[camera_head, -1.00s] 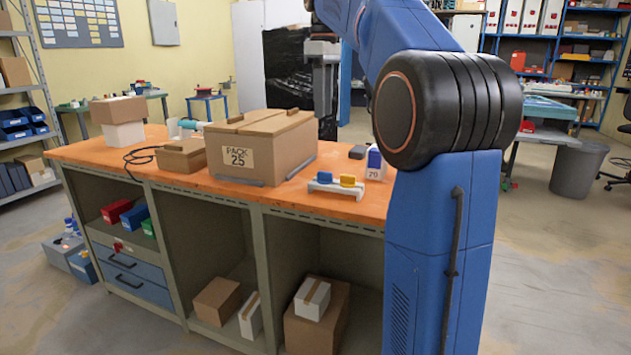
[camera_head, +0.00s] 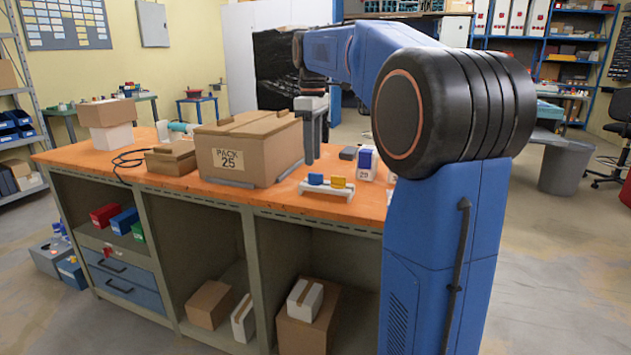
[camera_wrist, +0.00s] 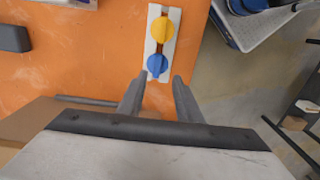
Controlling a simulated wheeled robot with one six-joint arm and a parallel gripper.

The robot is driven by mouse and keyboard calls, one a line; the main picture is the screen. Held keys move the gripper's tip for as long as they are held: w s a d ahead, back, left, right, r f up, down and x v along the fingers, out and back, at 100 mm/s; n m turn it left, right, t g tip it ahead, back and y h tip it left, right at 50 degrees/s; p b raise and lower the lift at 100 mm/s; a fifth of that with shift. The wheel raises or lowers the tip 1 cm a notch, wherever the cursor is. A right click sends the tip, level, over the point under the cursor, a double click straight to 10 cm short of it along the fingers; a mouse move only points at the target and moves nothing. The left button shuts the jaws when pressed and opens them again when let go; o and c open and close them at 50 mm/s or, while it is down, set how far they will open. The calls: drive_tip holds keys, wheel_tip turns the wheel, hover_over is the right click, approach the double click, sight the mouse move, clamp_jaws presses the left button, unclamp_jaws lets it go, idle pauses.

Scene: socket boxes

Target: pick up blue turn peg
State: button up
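The blue turn peg (camera_head: 315,179) stands in a white holder (camera_head: 327,191) on the orange bench top, left of a yellow turn peg (camera_head: 338,182). In the wrist view the blue peg (camera_wrist: 157,65) shows just beyond the fingertips, with the yellow peg (camera_wrist: 162,29) behind it on the white holder (camera_wrist: 150,44). My gripper (camera_wrist: 159,77) is open and empty, its two fingers pointing toward the blue peg. In the head view my gripper (camera_head: 310,160) hangs above the bench, behind the holder and beside the large carton.
A large carton marked PACK 25 (camera_head: 238,165) stands left of the holder. A blue-and-white box (camera_head: 367,164) and a dark block (camera_head: 348,153) stand to the right.

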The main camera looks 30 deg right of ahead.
sight(316, 182)
drive_tip(key=f, duration=0.2)
drive_tip(key=d+f, duration=0.1)
drive_tip(key=f, duration=0.1)
drive_tip(key=shift+f, duration=0.55)
drive_tip(key=shift+c, duration=0.6)
clamp_jaws()
